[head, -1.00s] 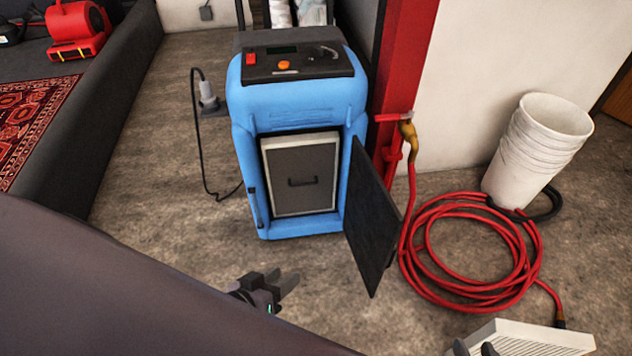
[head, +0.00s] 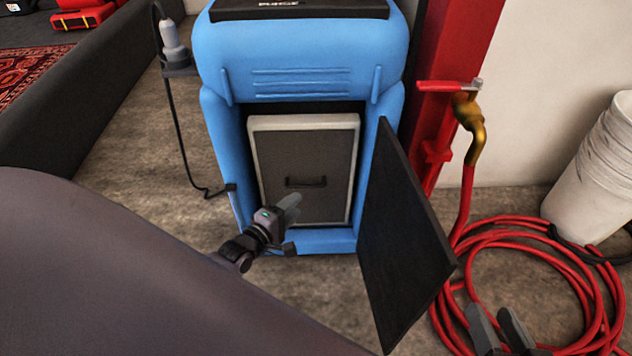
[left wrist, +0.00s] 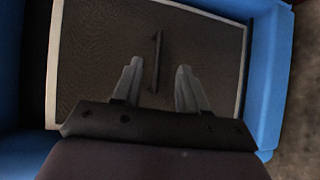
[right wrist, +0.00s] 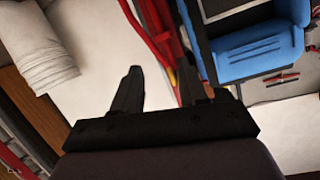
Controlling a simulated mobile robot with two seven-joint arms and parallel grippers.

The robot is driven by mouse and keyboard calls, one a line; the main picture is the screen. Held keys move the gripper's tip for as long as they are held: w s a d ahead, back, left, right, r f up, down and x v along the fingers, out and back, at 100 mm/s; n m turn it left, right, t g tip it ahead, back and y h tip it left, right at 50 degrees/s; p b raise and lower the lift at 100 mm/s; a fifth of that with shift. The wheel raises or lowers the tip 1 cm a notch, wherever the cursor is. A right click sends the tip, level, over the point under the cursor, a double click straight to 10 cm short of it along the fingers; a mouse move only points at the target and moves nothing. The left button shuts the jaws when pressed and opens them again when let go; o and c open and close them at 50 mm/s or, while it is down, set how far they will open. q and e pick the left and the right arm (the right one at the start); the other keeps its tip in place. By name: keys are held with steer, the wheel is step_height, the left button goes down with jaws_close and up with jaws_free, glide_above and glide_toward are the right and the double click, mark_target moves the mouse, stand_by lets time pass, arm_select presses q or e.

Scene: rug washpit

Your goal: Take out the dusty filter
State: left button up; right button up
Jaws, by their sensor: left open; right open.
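The dusty filter (head: 335,145), a dark grey panel in a pale frame, sits upright in the open front bay of the blue machine (head: 300,60). Its small black handle (head: 306,182) is at the panel's middle. My left gripper (head: 290,203) is open just in front of the filter, by the handle. In the left wrist view its two fingers stand on either side of the handle (left wrist: 156,62), apart from it; whether they reach its depth I cannot tell. My right gripper (head: 497,325) is open and empty at the lower right, over the red hose.
The machine's black door (head: 400,240) hangs open to the right of the bay. Beyond it are a brass tap (head: 470,118), a coiled red hose (head: 590,290) and stacked white buckets (head: 590,170). A grey pit wall (head: 110,90) runs along the left.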

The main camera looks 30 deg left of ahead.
mark_target(313, 186)
arm_select(q)
steer(key=w+f+b, duration=0.1)
steer(key=w+b, duration=0.3)
steer(key=w, duration=0.4)
steer(key=shift+w+f+n, duration=0.15)
steer(key=shift+f+n, duration=0.15)
steer(key=shift+n, duration=0.1)
steer(key=shift+r, duration=0.1)
jaws_close()
arm_select(e)
steer(key=shift+d+n+t+h, duration=0.3)
steer(key=shift+d+n+t, duration=0.4)
steer(key=shift+d+t, duration=0.25)
